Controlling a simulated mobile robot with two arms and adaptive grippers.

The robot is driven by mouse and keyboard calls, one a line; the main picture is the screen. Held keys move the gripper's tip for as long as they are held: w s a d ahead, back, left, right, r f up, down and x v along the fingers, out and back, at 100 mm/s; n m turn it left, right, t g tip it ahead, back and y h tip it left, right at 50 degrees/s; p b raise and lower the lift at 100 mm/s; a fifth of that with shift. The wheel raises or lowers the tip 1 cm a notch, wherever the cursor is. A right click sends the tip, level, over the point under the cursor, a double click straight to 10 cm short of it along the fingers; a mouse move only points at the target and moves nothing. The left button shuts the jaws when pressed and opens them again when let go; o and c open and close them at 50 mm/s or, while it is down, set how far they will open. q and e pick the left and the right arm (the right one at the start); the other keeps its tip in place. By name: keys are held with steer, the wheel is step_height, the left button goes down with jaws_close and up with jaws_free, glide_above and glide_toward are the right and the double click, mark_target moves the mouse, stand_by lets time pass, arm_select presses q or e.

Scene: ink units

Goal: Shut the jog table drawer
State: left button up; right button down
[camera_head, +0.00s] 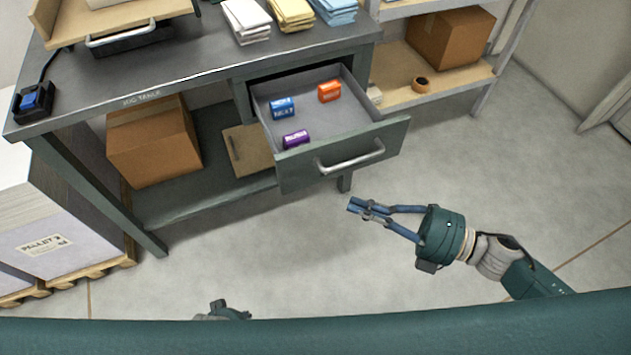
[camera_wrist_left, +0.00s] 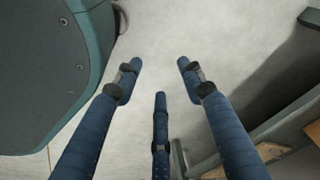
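The jog table (camera_head: 185,75) stands at the upper left in the head view. Its grey-green drawer (camera_head: 300,172) is pulled well out, with a pale bar handle (camera_head: 350,160) on its front. Blue, orange and purple small packs lie in the drawer. My right gripper (camera_head: 357,206) is in front of the drawer, below and apart from the handle. Its fingers come together at the tips, with nothing seen between them. My left gripper shows in the left wrist view (camera_wrist_left: 160,72) with fingers apart and empty, over the floor. In the head view only a bit of it shows at the bottom.
A cardboard box (camera_head: 152,140) sits on the table's lower shelf. A shelf unit (camera_head: 400,97) with another box stands right of the drawer. A pallet stack (camera_head: 50,240) is at the left. The floor (camera_head: 260,255) before the drawer is clear.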

glide_toward(296, 171)
steer(key=s+a, duration=0.2)
steer(key=a, duration=0.1)
steer(key=w, duration=0.1)
steer(key=w+a, duration=0.1)
steer(key=w, duration=0.1)
steer(key=shift+w+a, duration=0.35)
steer(key=shift+w, duration=0.05)
arm_select(q)
steer(key=shift+s+f, duration=0.1)
steer(key=shift+f, duration=0.15)
arm_select(e)
steer(key=shift+w, duration=0.1)
steer(key=shift+w, duration=0.15)
